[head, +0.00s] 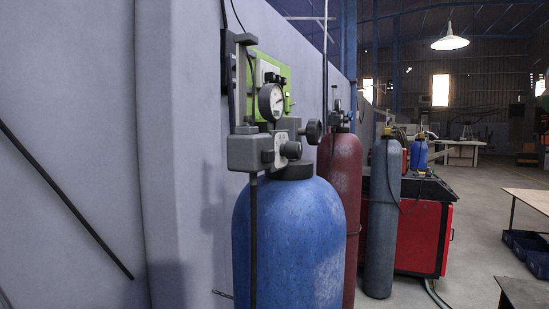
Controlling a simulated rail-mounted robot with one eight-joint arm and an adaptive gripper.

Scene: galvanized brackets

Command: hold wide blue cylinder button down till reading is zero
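The wide blue cylinder (290,245) stands upright close in front, right of the pale wall. A grey valve block (243,152) sits over its dark neck. A round dial gauge (271,102) with a white face rises above the block. Its reading is too small to tell. A small round grey button-like part (291,150) faces out at the block's right end, and a dark round knob (314,131) sticks out to the right. I cannot tell for certain which part is the button. My gripper is not in view.
A dark red cylinder (339,200) stands just behind the blue one, and a grey cylinder (382,220) stands farther right. A red and black machine (425,235) is behind them. A table (530,198) and blue crates (525,250) are at right. Open floor (465,250) lies between.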

